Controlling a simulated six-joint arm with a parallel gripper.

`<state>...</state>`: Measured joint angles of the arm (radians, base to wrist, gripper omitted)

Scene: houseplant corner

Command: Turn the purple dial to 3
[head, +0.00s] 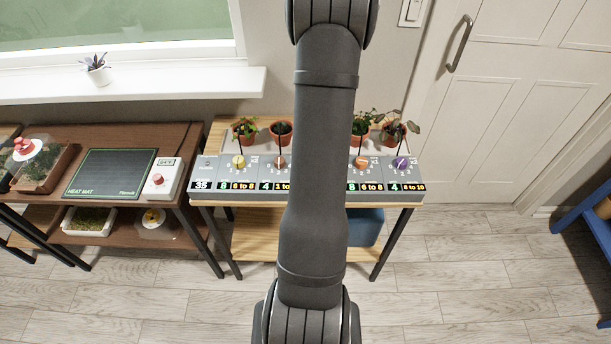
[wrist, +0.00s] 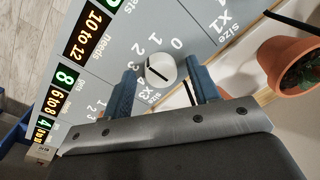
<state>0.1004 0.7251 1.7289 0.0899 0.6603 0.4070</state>
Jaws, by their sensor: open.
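The purple dial (head: 401,163) is at the right end of the grey console (head: 310,190) in the head view; the display below it reads 4 and 8 to 10. Its exact setting is too small to tell. In the wrist view my gripper (wrist: 165,90) is open, with its blue fingers on either side of a white dial (wrist: 160,69). Touch cannot be told. This white dial has a dark pointer line and a scale from 0 to 3. The purple dial does not show in the wrist view. My arm hides my gripper in the head view.
A yellow dial (head: 238,161), a reddish dial (head: 280,161) and an orange dial (head: 360,162) sit along the console. Potted plants stand behind it, one pot (wrist: 288,66) close to my right finger. A brown bench (head: 120,140) with a heat mat stands left.

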